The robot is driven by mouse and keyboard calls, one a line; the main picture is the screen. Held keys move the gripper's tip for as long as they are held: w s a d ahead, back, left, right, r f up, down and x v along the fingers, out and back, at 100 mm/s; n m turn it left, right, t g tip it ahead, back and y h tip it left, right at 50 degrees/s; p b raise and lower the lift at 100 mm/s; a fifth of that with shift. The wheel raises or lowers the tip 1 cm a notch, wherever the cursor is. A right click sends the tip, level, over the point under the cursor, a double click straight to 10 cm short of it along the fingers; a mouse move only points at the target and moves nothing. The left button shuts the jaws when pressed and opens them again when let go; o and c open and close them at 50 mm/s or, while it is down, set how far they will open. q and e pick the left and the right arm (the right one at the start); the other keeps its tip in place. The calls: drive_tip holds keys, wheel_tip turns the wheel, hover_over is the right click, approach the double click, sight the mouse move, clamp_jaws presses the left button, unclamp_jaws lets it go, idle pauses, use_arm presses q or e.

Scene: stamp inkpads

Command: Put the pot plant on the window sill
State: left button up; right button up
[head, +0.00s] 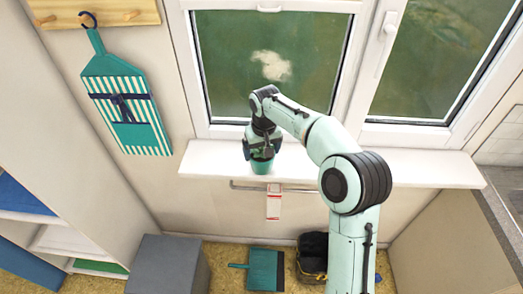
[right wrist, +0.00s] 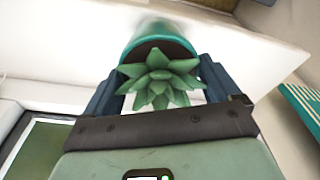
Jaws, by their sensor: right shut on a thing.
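The pot plant is a green succulent (right wrist: 160,78) in a teal pot (head: 262,167). My right gripper (head: 262,150) is shut on the pot, with one dark finger on each side of it in the right wrist view. The pot is over the left part of the white window sill (head: 400,168), close to its front edge. It looks upright. I cannot tell whether its base touches the sill. In the head view the gripper hides most of the leaves. My left gripper is not in view.
The closed window (head: 270,118) stands behind the sill. A rail with a red and white tag (head: 273,205) is below it. A grey box (head: 168,265), dustpan (head: 266,270) and dark bag (head: 312,255) are on the floor. The sill's right part is clear.

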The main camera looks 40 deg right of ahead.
drive_tip(key=shift+r, duration=0.2)
drive_tip(key=shift+w+f, duration=0.1)
drive_tip(key=shift+f, duration=0.05)
drive_tip(key=o, duration=1.1)
drive_tip(key=shift+f, duration=0.1)
drive_tip(key=r, duration=0.4)
drive_tip(key=s+r+p, duration=0.1)
drive_tip(key=r, duration=0.3)
drive_tip(key=r+p, duration=0.1)
drive_tip(key=r, duration=0.3)
drive_tip(key=shift+s+a+r, duration=0.15)
drive_tip(key=shift+s+a, duration=0.15)
drive_tip(key=shift+s, duration=0.1)
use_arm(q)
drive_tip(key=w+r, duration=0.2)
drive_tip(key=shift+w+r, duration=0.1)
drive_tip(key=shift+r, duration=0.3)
